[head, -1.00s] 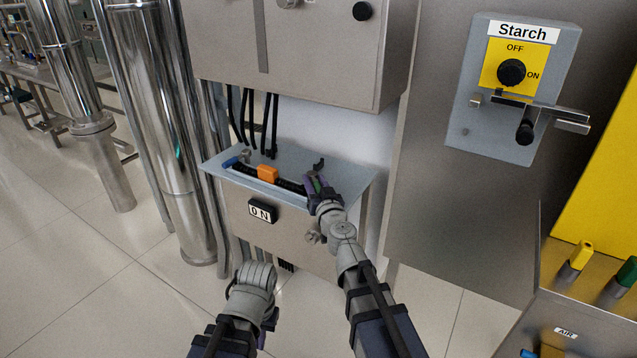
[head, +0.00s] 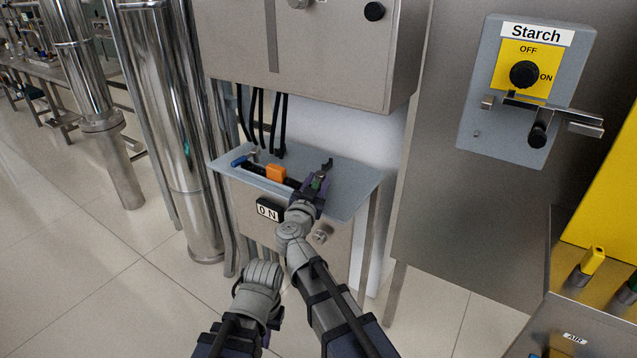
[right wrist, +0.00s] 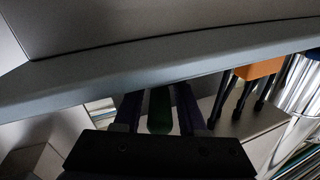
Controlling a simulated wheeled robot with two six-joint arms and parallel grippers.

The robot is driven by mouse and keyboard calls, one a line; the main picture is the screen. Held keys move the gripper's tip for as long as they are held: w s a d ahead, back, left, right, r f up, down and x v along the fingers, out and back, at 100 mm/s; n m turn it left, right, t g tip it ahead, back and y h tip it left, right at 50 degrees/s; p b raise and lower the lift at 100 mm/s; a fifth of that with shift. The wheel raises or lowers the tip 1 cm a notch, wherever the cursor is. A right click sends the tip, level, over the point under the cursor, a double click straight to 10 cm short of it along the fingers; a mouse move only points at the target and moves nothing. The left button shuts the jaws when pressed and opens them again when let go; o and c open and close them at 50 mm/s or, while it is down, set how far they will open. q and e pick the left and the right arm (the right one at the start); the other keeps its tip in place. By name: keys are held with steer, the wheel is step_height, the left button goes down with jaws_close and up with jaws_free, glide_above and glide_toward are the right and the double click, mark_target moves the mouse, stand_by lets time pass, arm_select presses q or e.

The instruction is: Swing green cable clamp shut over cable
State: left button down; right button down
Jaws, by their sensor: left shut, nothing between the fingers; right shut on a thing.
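The green cable clamp (head: 317,184) shows as a small green piece at the right end of the shelf's row of clamps. My right gripper (head: 319,182) is shut on it; in the right wrist view the green clamp (right wrist: 160,110) lies between the two dark fingers. A dark hooked piece (head: 327,164) sticks up just beyond the fingers. The black cable (head: 291,183) runs along the shelf from the blue clamp past the orange clamp towards my right gripper, which hides its end. My left gripper (head: 273,322) is low in front of the cabinet, shut and empty, mostly hidden by its wrist.
The grey-blue shelf (head: 350,190) carries the orange clamp (head: 276,174) and the blue clamp (head: 241,160). Black cables (head: 262,118) hang behind it from the steel cabinet (head: 330,60). An ON label (head: 269,209) and a knob (head: 321,235) are below. The Starch switch box (head: 525,90) is right.

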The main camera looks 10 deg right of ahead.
steer(key=shift+a+m+h, duration=0.1)
steer(key=shift+m+h, duration=0.2)
steer(key=shift+h, duration=0.1)
steer(key=c, duration=0.7)
jaws_free()
steer(key=shift+c, duration=0.2)
